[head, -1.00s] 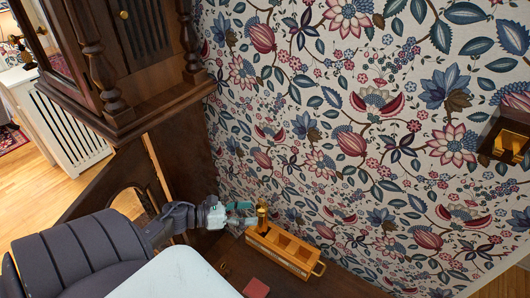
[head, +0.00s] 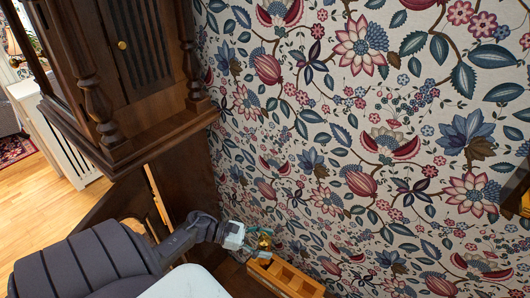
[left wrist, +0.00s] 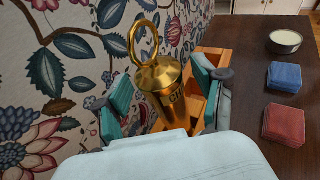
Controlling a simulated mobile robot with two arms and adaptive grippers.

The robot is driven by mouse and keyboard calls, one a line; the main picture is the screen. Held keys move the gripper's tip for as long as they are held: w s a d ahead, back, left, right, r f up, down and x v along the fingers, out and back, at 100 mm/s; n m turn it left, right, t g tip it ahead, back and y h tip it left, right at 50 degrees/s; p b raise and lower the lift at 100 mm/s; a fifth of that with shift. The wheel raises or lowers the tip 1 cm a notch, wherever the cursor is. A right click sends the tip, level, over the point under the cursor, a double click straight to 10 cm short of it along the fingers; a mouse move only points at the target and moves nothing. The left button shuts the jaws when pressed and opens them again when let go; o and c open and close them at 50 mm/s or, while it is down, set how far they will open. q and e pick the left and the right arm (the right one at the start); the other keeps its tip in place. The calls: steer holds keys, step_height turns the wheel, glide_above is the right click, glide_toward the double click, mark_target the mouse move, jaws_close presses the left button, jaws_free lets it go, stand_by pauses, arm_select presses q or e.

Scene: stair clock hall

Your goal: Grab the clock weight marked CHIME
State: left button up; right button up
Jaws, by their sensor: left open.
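In the head view the weight (head: 265,241) is at the near left end of the carrier (head: 288,278). My left gripper (left wrist: 166,98) is open, with one finger on each side of the weight's body. I cannot tell whether the fingers touch it. The left gripper (head: 254,239) also shows in the head view. My right gripper is out of view.
A blue block (left wrist: 285,77), a red block (left wrist: 284,123) and a round tin (left wrist: 285,41) lie on the dark tabletop (left wrist: 241,34). The patterned wall (head: 350,130) rises close beside the weight. A tall clock case (head: 140,75) overhangs at the left.

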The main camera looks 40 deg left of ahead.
arm_select(q)
steer(key=shift+s, duration=0.1)
steer(key=shift+c, duration=1.4)
jaws_close()
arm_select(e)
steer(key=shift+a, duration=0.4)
arm_select(q)
steer(key=shift+r, duration=0.3)
steer(key=shift+w+a, duration=0.1)
steer(key=shift+w, duration=0.15)
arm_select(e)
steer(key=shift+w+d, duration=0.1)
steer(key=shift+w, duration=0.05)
